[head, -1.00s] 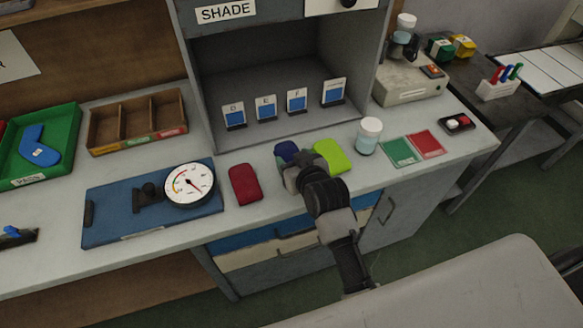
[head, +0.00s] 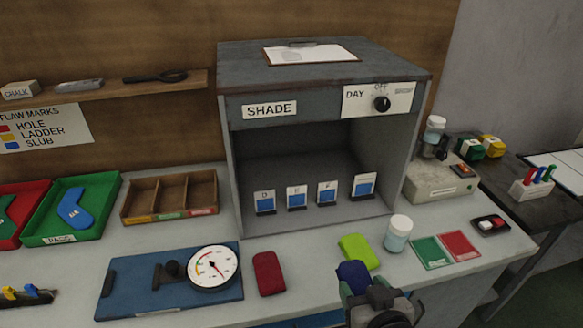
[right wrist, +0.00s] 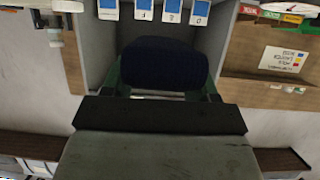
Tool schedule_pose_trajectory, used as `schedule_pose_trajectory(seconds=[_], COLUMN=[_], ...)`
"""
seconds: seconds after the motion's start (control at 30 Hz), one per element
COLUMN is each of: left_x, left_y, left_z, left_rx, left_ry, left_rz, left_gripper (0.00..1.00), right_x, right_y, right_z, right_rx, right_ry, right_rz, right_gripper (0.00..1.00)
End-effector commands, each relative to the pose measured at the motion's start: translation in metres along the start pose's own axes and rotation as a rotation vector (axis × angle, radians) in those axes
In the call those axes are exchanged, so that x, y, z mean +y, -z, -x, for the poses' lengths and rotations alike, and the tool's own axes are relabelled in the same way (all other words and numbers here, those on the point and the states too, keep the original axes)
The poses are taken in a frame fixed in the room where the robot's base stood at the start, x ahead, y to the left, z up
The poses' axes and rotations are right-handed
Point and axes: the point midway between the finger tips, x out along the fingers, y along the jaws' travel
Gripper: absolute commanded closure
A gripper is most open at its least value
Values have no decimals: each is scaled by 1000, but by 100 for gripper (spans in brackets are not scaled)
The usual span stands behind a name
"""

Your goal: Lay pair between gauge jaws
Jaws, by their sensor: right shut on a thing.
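My right gripper (head: 364,284) is shut on a dark navy sock pair (head: 353,274), at the lower edge of the head view. In the right wrist view the navy pair (right wrist: 164,62) sits between the two fingers. The gauge (head: 128,290) is a blue board to the left with a white dial (head: 213,267). A black upright block (head: 108,283) stands at its left end and a black fitting (head: 170,273) beside the dial; open board lies between them. My right gripper is well to the right of the gauge. My left gripper is not in view.
A red pair (head: 268,273) lies on the bench (head: 310,250) between the gauge and my right gripper. A lime pair (head: 359,251) lies just behind the navy one. A white-lidded jar (head: 398,234) stands to the right. The shade booth (head: 238,175) rises behind.

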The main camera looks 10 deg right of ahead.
Motion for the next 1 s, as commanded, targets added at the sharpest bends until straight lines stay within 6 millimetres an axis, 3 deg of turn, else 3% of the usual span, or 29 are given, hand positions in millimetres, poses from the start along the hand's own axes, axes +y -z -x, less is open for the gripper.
schedule_pose_trajectory(seconds=[0.17, 0.4, 0.6, 0.77, 1.0], left_x=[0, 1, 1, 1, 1], left_y=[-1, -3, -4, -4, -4], left_z=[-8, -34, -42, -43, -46], left_rx=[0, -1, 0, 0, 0], left_ry=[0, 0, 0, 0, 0], left_rz=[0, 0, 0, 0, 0], left_gripper=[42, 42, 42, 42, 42], right_x=[6, 41, 61, 49, 13], right_y=[-3, 1, 12, 8, -6], right_z=[-11, -50, -68, -90, -142], right_rx=[4, 7, 3, -2, -1], right_ry=[9, 34, 32, 35, 34], right_rz=[10, 23, 18, 10, 11], right_gripper=[65, 65, 65, 65, 65])
